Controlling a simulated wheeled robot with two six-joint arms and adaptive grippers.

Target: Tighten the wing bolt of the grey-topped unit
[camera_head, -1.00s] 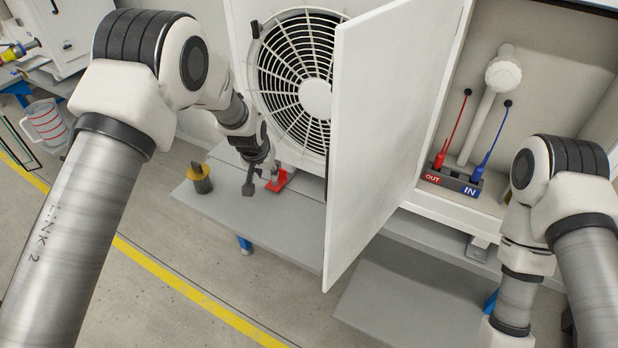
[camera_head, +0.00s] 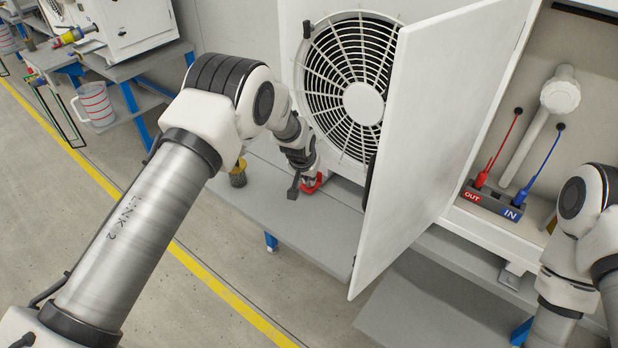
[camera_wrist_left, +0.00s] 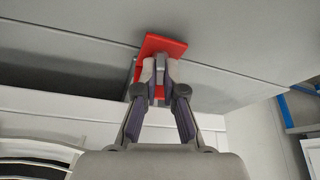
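A white unit with a round fan grille (camera_head: 362,103) stands on a grey bench. Its top is out of view, so I cannot tell its colour. A red bracket (camera_head: 313,186) sits at the foot of the unit. My left gripper (camera_head: 309,178) reaches down to it from above. In the left wrist view the fingers (camera_wrist_left: 159,78) have converged in front of the red bracket (camera_wrist_left: 155,44), with a small grey wing-like piece, the wing bolt (camera_wrist_left: 160,67), between the tips. The fingers largely hide the bolt. My right gripper is out of view.
An open white door (camera_head: 430,130) stands out just right of my left gripper. A dark cylinder with a yellow top (camera_head: 238,176) stands on the bench (camera_head: 300,222) to the left. Red and blue probes (camera_head: 500,195) sit in the right cabinet. A jug (camera_head: 95,104) stands far left.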

